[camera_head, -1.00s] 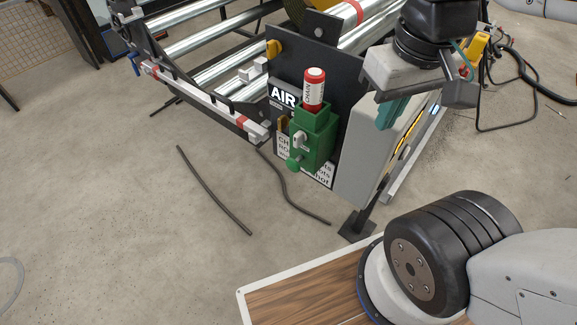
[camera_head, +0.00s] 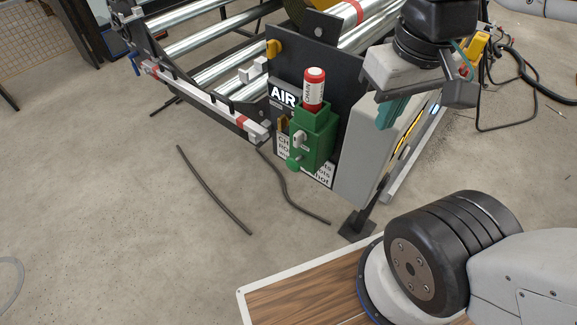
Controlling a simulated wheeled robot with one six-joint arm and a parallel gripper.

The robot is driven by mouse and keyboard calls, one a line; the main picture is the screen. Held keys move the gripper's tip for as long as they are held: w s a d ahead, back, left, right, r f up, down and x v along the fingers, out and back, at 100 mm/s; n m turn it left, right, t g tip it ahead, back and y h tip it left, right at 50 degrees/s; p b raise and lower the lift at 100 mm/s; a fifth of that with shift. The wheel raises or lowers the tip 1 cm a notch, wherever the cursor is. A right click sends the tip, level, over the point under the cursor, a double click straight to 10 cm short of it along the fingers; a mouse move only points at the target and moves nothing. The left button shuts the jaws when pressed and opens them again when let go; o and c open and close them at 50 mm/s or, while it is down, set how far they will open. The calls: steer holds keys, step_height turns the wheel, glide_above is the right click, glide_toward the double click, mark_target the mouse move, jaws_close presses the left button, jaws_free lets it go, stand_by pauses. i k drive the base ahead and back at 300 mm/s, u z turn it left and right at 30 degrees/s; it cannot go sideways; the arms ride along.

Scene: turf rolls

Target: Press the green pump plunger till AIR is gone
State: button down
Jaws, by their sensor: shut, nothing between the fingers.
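The green pump (camera_head: 318,138) is mounted on the dark end plate of the roller machine. Its red-capped plunger (camera_head: 314,89) with a white label stands up out of the top. The AIR sign (camera_head: 283,95) shows in white letters on the plate, left of the plunger. My gripper (camera_head: 392,112) is at the upper right, pointing down, with teal fingers shut and empty. In the picture it is to the right of the plunger and apart from it, in front of the grey box. The fingertips overlap the box, and I cannot tell the gap in depth.
A grey control box (camera_head: 372,160) stands right of the pump. Metal rollers (camera_head: 205,38) and a white bar (camera_head: 205,100) with red bands extend left. Dark hoses (camera_head: 213,190) lie on the open concrete floor.

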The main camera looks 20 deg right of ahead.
mark_target(293, 164)
steer(key=u, duration=0.05)
steer(key=k, duration=0.5)
steer(key=u, duration=3.3)
steer(key=k, duration=1)
steer(key=z, duration=1.8)
